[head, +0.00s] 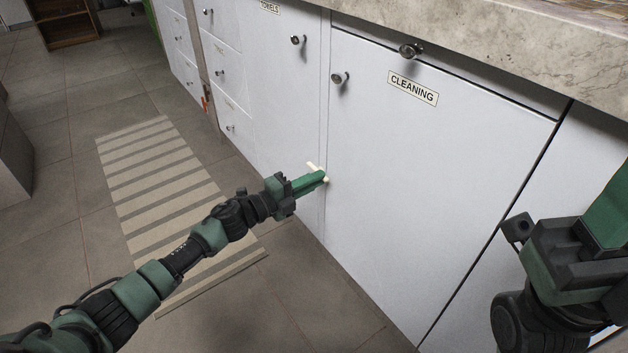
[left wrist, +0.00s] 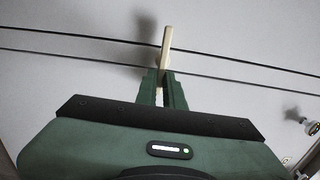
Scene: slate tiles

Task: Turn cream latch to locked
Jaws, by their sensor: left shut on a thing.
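The cream latch (head: 313,167) is a small pale bar at the seam on the left side of the white door labelled CLEANING (head: 400,190). In the left wrist view the latch (left wrist: 167,38) lies across the gap between two panels. My left gripper (head: 322,177) is shut on the latch; its green fingers hide part of it. The fingers also show in the left wrist view (left wrist: 162,88). My right arm is at the right edge of the head view, and its fingertips are not seen.
A stone counter (head: 500,40) overhangs the cabinets. Round knobs stick out, one on the CLEANING door (head: 338,78) and one on the TOWELS door (head: 296,39). A striped mat (head: 165,190) lies on the tiled floor at left.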

